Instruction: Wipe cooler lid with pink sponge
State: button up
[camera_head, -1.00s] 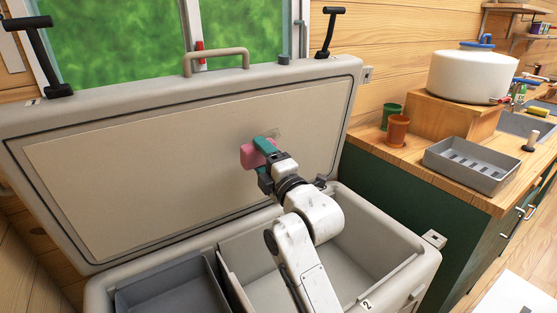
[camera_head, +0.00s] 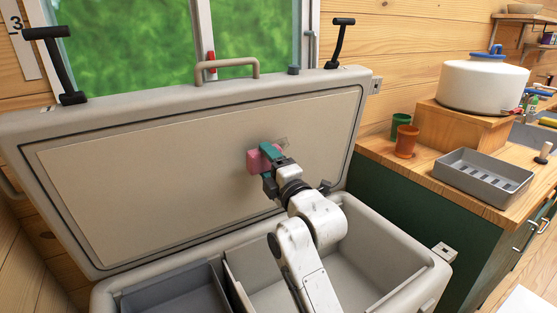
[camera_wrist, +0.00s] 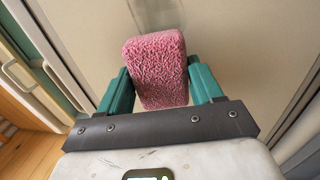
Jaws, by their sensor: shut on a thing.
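The cooler stands open, with its lid (camera_head: 150,180) raised and its beige inner panel facing me. The pink sponge (camera_head: 253,162) is in front of the right part of that panel; it also shows in the wrist view (camera_wrist: 155,68). My gripper (camera_head: 267,158) is shut on the sponge, with a teal finger on each side of it in the wrist view (camera_wrist: 158,88). The sponge is close to the panel; I cannot tell whether it touches. A small greyish patch (camera_head: 282,142) shows on the panel just beyond the gripper, partly hidden by it.
The cooler's lower body (camera_head: 395,255) is open below my arm, with a grey tray (camera_head: 170,290) at its left. A wooden counter (camera_head: 430,176) at the right holds a grey slotted tray (camera_head: 485,172), cups (camera_head: 406,141) and a white pot (camera_head: 484,86). A window is behind the lid.

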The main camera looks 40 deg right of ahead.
aim_at(291, 143)
jog(key=shift+x, duration=1.05)
jog(key=shift+s+d+f+b, duration=0.1)
jog(key=shift+s+d+b, duration=0.2)
jog(key=shift+d, duration=0.5)
jog(key=shift+s+d+b, duration=0.25)
jog(key=shift+d+b, duration=0.05)
jog(key=shift+d, duration=0.5)
jog(key=shift+s+d+b, duration=0.15)
jog(key=shift+d+b, duration=0.35)
jog(key=shift+d, duration=0.3)
jog(key=shift+s+d+b, duration=0.2)
jog(key=shift+d+b, duration=0.25)
jog(key=shift+d, duration=0.35)
jog(key=shift+d, duration=0.1)
jog(key=shift+s+d+b, duration=0.25)
jog(key=shift+d+b, duration=0.3)
jog(key=shift+d, duration=0.15)
jog(key=shift+s+d+b, duration=0.25)
jog(key=shift+d+b, duration=0.3)
jog(key=shift+d, duration=0.25)
jog(key=shift+w+b, duration=0.1)
jog(key=shift+b, duration=0.25)
